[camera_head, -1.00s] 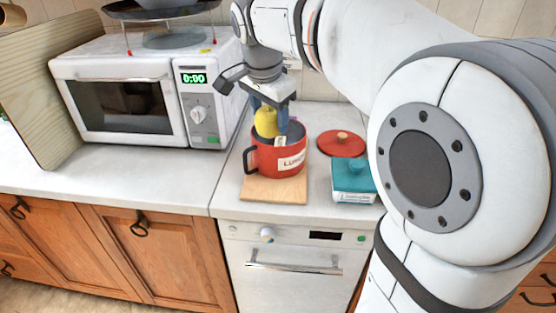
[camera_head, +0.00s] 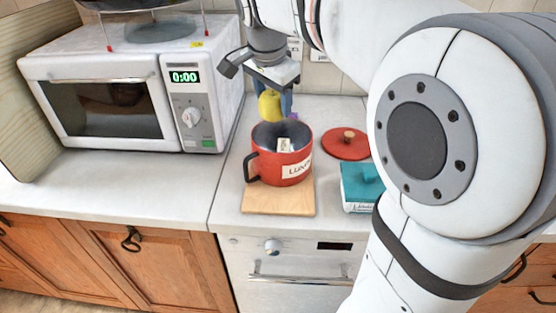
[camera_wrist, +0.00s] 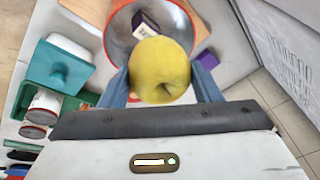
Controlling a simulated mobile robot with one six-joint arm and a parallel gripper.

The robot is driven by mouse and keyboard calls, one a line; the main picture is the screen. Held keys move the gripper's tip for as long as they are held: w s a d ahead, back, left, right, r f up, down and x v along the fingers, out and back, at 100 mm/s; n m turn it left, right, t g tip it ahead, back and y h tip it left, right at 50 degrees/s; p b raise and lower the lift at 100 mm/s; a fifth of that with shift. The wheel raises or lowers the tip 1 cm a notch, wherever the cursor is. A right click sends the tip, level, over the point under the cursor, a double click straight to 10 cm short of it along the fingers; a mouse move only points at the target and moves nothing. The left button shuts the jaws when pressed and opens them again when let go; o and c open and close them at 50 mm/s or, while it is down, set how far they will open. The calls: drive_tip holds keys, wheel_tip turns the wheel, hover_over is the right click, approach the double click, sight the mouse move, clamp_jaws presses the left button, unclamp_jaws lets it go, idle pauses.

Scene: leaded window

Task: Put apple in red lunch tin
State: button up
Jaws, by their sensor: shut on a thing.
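A yellow apple (camera_head: 270,105) is held between the blue fingers of my gripper (camera_head: 273,103), above the back part of the red lunch tin (camera_head: 272,168). The wrist view shows the apple (camera_wrist: 160,70) between the two fingers, with the tin's rim (camera_wrist: 190,14) beyond it. The tin is an open pot with a dark handle and a white label, standing on a wooden board (camera_head: 278,202). A small light-coloured box (camera_head: 284,145) shows inside it. The apple hides part of the tin's inside in the wrist view.
A round red lid (camera_head: 346,146) with a wooden knob lies right of the tin. A teal container (camera_head: 361,186) stands in front of the lid. A microwave (camera_head: 130,100) stands to the left. A small purple item (camera_wrist: 208,60) shows beside the tin in the wrist view.

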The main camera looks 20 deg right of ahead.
wheel_tip(320, 180, down, 10)
drive_tip(key=shift+r+b, duration=0.2)
drive_tip(key=shift+b, duration=0.1)
drive_tip(key=shift+f, duration=0.1)
